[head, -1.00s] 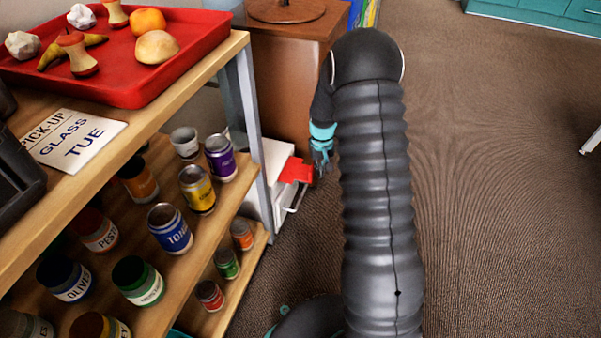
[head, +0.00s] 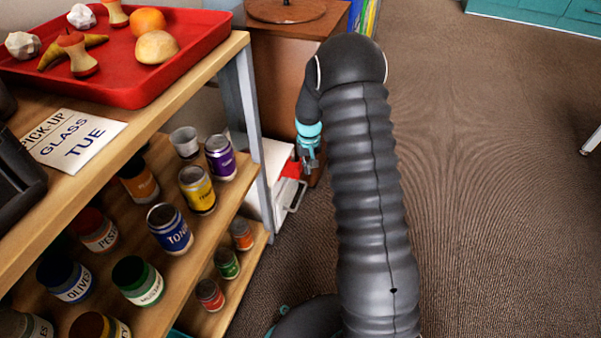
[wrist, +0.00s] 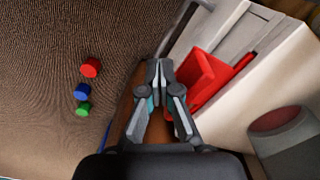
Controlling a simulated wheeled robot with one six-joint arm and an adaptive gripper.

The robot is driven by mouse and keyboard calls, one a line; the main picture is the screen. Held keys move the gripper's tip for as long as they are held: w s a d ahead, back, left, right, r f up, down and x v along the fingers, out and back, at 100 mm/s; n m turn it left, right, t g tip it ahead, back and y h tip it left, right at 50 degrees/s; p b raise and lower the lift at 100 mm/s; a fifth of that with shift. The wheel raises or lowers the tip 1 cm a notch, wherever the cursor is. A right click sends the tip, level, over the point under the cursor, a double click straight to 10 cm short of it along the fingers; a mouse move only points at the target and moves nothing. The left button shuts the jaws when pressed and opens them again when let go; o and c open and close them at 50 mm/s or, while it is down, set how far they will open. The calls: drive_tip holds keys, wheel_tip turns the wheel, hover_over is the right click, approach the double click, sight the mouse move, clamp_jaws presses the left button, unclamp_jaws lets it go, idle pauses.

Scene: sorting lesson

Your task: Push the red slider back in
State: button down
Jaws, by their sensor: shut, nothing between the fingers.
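The red slider (head: 291,169) sits on the white machine (head: 275,158) beside the shelf's end. In the wrist view the slider (wrist: 204,78) is a red block with a flat red part, set against the machine's pale body (wrist: 262,65). My gripper (head: 306,168) is at the slider's right side in the head view. In the wrist view my gripper (wrist: 159,68) is shut and empty, its fingertips close beside the red block. I cannot tell whether they touch. My gripper hides part of the slider in the head view.
A wooden shelf (head: 215,95) with several jars and cans and a red tray (head: 190,55) stands at the left. A brown cabinet (head: 284,85) is behind the machine. Red, blue and green pieces (wrist: 82,91) lie on the carpet. Open carpet lies at the right.

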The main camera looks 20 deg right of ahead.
drive_tip(key=shift+d, duration=0.1)
wheel_tip(320, 180, up, 8)
drive_tip(key=s+d+p, duration=0.1)
drive_tip(key=d+p, duration=0.1)
drive_tip(key=p, duration=0.2)
drive_tip(key=shift+s, duration=0.2)
idle(0.8)
idle(0.4)
drive_tip(key=s+a+r+t, duration=0.2)
drive_tip(key=s+a+r, duration=0.2)
drive_tip(key=s+r, duration=1.1)
drive_tip(key=s+a+r+t+p, duration=0.1)
drive_tip(key=s+a+r+t, duration=0.2)
drive_tip(key=s+r, duration=1.1)
drive_tip(key=s+a, duration=0.1)
drive_tip(key=s, duration=0.3)
drive_tip(key=shift+s+a+r+n+t, duration=0.25)
drive_tip(key=shift+s+r+n+t, duration=0.05)
drive_tip(key=shift+s+r+n, duration=0.1)
